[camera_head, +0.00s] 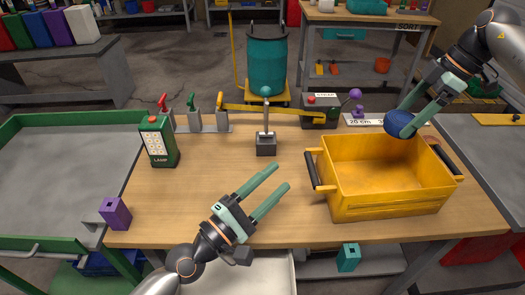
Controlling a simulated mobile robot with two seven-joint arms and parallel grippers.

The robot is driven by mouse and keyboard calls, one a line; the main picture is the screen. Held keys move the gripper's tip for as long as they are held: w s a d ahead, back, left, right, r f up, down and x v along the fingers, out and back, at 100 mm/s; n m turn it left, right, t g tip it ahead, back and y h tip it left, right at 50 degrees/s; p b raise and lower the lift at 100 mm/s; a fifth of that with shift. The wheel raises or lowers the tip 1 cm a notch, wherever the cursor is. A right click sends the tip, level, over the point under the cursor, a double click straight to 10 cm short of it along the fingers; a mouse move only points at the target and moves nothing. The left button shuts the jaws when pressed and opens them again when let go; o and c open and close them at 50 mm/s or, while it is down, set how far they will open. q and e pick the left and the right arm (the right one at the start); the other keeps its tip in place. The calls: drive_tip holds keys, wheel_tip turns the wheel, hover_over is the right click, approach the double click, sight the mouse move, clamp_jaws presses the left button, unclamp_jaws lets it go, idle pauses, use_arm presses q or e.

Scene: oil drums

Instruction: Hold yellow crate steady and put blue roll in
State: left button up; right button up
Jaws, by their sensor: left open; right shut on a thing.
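The yellow crate (385,203) stands on the right part of the wooden table, with a dark handle on its left end and another on its right. My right gripper (405,128) is shut on the blue roll (397,123) and holds it over the crate's far rim, towards its right half. The fingers partly cover the roll. My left gripper (268,190) is open and empty over the table, left of the crate and apart from its left handle.
A lamp control box (158,142), a joystick (266,140) and several levers (193,115) stand on the table (180,205). A purple block (116,213) sits at the left edge. A teal drum (266,65) stands behind. The table's front left is clear.

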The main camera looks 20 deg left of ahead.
use_arm(q)
drive_tip(key=w+a+r+m+t+h, duration=0.1)
drive_tip(key=w+a+r+m+t, duration=0.35)
drive_tip(key=m, duration=0.65)
drive_tip(key=w+a+r+m+t+h, duration=0.1)
drive_tip(key=w+a+m, duration=0.5)
drive_tip(key=m, duration=0.4)
drive_tip(key=w+d+f+m+g+h, duration=0.2)
drive_tip(key=m+g+h, duration=0.25)
drive_tip(key=m, duration=0.55)
drive_tip(key=w+d+f+m+g+h, duration=0.1)
drive_tip(key=w+d+m+g+h, duration=0.15)
drive_tip(key=m+g, duration=0.55)
drive_tip(key=m+g+y, duration=0.1)
drive_tip(key=m+g, duration=0.3)
drive_tip(key=m, duration=0.6)
approach(310, 149)
drive_tip(key=shift+a+r, duration=0.25)
drive_tip(key=shift+a, duration=0.25)
drive_tip(key=shift+a+r, duration=0.3)
drive_tip(key=shift+a, duration=0.2)
drive_tip(key=shift+d+f+m+g+y, duration=0.1)
drive_tip(key=shift+f+m+g+y, duration=0.3)
drive_tip(key=shift+f, duration=0.05)
drive_tip(key=x, duration=1.1)
drive_tip(key=shift+d, duration=0.35)
drive_tip(key=shift+c, duration=0.2)
clamp_jaws()
